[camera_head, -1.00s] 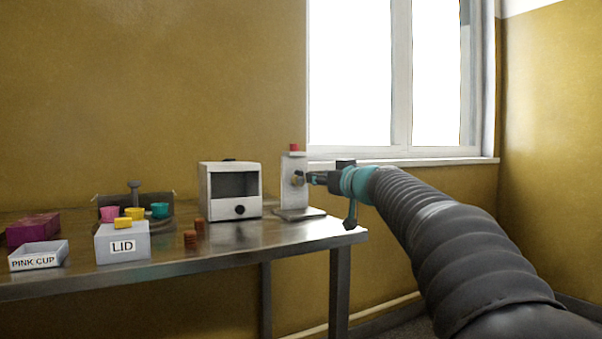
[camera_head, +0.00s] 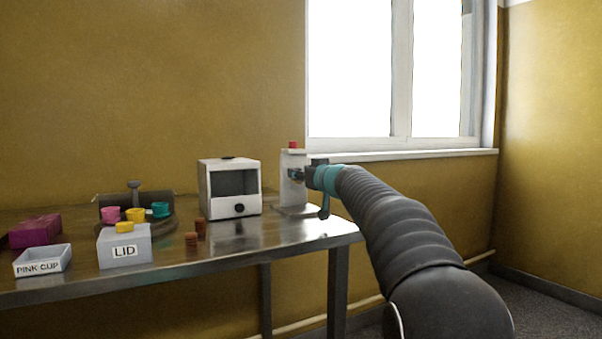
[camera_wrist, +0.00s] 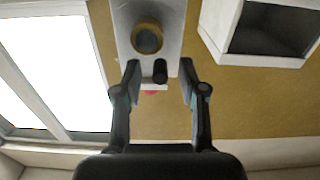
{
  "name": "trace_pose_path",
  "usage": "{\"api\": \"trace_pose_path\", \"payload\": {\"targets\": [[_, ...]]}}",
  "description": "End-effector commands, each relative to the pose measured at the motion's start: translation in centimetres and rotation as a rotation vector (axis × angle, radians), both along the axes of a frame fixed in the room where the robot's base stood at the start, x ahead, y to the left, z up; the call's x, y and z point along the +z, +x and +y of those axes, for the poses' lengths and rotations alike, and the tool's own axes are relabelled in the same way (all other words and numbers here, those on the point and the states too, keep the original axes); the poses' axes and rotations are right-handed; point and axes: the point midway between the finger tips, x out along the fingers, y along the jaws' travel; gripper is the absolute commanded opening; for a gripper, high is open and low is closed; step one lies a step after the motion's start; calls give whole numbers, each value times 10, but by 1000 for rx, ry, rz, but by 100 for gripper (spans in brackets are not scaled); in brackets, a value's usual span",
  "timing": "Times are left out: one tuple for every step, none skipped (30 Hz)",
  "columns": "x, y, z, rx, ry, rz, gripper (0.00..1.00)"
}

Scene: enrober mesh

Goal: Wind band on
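A white upright plate (camera_head: 291,190) stands on a flat base at the right end of the table, with a red button (camera_head: 293,145) on top. In the wrist view the plate (camera_wrist: 123,20) carries a round brass-rimmed hub (camera_wrist: 147,39) and a short black peg (camera_wrist: 160,71) beside it. My gripper (camera_wrist: 159,66) is open. Its two fingers stand on either side of the peg, with gaps to both. In the head view my gripper (camera_head: 299,175) is close in front of the plate and hides the hub. I cannot make out a band.
A white box with a dark window (camera_head: 231,187) stands left of the plate. Further left are brown stacks (camera_head: 192,240), a LID box (camera_head: 125,251), coloured cups (camera_head: 160,209), a PINK CUP tray (camera_head: 43,261) and a magenta box (camera_head: 35,230). The front right tabletop is clear.

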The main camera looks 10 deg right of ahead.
Motion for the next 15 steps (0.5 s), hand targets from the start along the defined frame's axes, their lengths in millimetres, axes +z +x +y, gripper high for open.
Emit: {"api": "trace_pose_path", "payload": {"targets": [[0,0,0,0,0,0,29],[0,0,0,0,0,0,21],[0,0,0,0,0,0,11],[0,0,0,0,0,0,4],[0,0,0,0,0,0,0],[0,0,0,0,0,0,0],[0,0,0,0,0,0,0],[0,0,0,0,0,0,0],[0,0,0,1,0,0,0],[0,0,0,1,1,0,0],[0,0,0,1,2,1,0],[0,0,0,1,4,1,0],[0,0,0,1,7,2,0],[0,0,0,1,10,4,0],[0,0,0,1,18,6,0]]}}
